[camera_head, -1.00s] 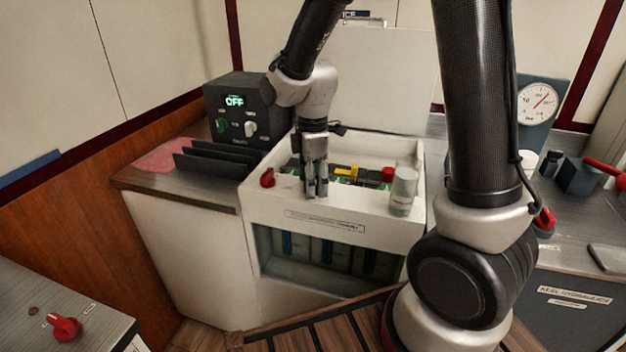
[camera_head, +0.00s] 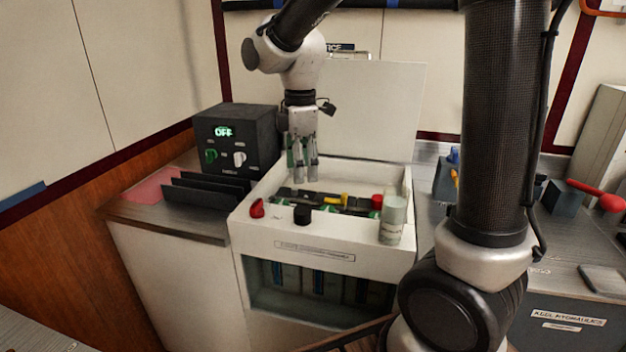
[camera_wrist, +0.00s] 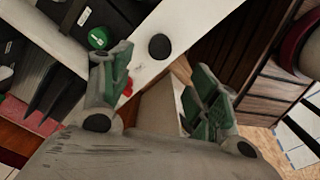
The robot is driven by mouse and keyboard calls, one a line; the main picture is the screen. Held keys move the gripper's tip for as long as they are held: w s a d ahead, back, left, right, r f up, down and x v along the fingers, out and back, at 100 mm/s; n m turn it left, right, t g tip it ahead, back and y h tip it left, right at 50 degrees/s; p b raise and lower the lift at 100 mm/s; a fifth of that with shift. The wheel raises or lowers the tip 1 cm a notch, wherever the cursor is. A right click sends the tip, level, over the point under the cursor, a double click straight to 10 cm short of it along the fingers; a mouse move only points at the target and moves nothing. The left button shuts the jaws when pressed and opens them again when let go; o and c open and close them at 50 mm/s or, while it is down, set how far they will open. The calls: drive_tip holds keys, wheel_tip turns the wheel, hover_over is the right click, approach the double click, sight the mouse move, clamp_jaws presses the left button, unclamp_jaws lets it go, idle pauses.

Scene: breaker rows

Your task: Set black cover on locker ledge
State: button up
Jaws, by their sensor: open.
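The black cover (camera_head: 302,214) is a small round black cap standing on the white front ledge of the locker (camera_head: 330,232), just right of a red knob. In the wrist view the black cover (camera_wrist: 159,47) shows as a dark disc on the white ledge, ahead of my fingertips and apart from them. My gripper (camera_head: 302,174) is above the open locker, higher than the cover and apart from it. Its fingers (camera_wrist: 160,85) are spread, with nothing held between them.
The red knob (camera_head: 257,208) and a pale bottle (camera_head: 393,220) stand on the same ledge, left and right of the cover. The raised lid (camera_head: 385,110) is behind the locker. A control box (camera_head: 238,140) and black upright plates (camera_head: 205,190) are to the left.

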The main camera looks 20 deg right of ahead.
drive_tip(key=s+d+r+m+t, duration=0.2)
drive_tip(key=s+d+m, duration=0.5)
drive_tip(key=s+m, duration=0.1)
drive_tip(key=s+d+r+m+t, duration=0.2)
drive_tip(key=s+d+r+m, duration=0.1)
drive_tip(key=s+d+m, duration=0.5)
drive_tip(key=s, duration=0.3)
drive_tip(key=shift+r+m, duration=0.35)
drive_tip(key=shift+m, duration=0.05)
